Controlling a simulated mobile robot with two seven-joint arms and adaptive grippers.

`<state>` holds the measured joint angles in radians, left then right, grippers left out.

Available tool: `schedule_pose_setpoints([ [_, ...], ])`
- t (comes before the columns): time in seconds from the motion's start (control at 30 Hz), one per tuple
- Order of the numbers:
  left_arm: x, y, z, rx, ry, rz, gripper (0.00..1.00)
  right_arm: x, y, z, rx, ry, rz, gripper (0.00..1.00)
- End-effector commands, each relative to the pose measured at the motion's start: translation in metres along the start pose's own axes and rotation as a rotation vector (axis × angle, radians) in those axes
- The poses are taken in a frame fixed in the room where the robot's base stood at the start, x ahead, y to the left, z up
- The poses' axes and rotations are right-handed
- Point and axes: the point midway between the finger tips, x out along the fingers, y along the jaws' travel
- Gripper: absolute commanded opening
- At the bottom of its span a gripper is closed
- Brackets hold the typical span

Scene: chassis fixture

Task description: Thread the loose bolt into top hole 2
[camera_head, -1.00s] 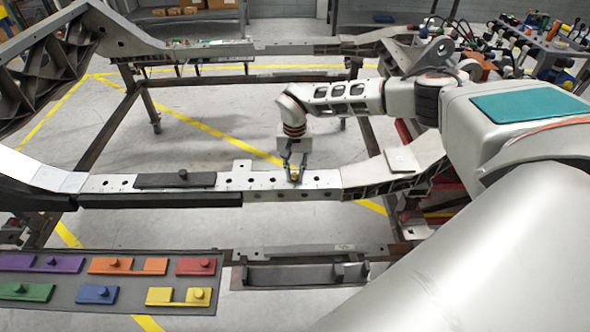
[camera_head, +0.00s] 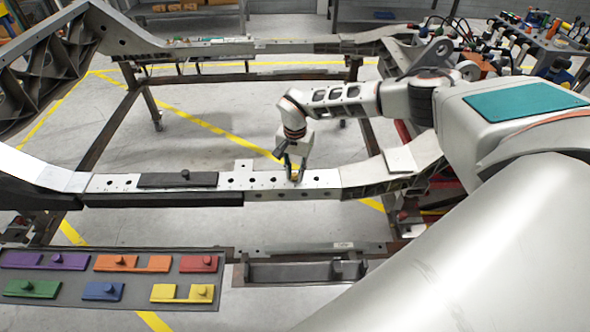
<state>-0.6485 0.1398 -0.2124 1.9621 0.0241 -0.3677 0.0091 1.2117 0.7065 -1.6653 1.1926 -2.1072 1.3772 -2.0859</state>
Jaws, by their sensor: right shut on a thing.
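The chassis rail (camera_head: 240,181) crosses the middle of the head view, with a row of dark holes along its top face. My right gripper (camera_head: 294,174) is over the rail, right of its raised tab, fingers pointing down. It is shut on a small yellowish bolt (camera_head: 294,177), at or just above the rail's top. The fingers partly cover the bolt, and I cannot tell whether it sits in a hole. My left gripper is not in view.
A dark plate (camera_head: 178,180) with a knob lies on the rail to the left. A grey tray (camera_head: 130,272) with several coloured plates is at the front left. A cluttered tool table (camera_head: 540,50) stands at the back right. Open floor shows behind the rail.

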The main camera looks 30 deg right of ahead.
Motion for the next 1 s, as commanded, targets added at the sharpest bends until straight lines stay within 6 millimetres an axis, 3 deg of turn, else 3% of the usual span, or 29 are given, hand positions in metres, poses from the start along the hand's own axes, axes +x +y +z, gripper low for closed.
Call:
schedule_pose_setpoints([
  [0.53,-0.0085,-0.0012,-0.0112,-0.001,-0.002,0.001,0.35,0.0077,0.0030,0.0039,0.695,-0.002,0.011,0.00],
  [1.0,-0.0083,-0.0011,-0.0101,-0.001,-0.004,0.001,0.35,0.0081,0.0030,0.0041,0.794,-0.002,0.011,0.00],
])
